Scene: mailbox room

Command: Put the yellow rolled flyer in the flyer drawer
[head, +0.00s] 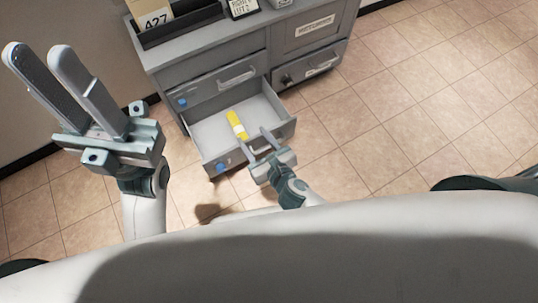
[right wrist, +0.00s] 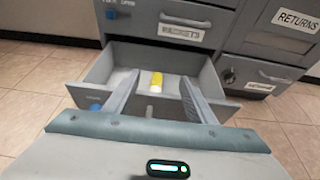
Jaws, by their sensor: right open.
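The yellow rolled flyer (head: 237,124) lies inside the open lower-left drawer (head: 208,132) of the grey cabinet. In the right wrist view the flyer (right wrist: 156,80) shows between and beyond my finger tips, on the drawer floor. My right gripper (head: 258,140) is open, its fingers reaching over the drawer's front; it also shows in the right wrist view (right wrist: 155,90). The flyer appears apart from both fingers. The drawer's front label is too small to read. My left gripper (head: 45,60) is raised at the left, with its fingers apart and empty.
The closed drawer above (right wrist: 185,22) reads PACKETS. A RETURNS panel (right wrist: 296,16) and another closed drawer (head: 312,66) are at right. A dark tray (head: 180,25) with a card reading 427 (head: 155,20) sits on top. The tiled floor (head: 430,90) at right is clear.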

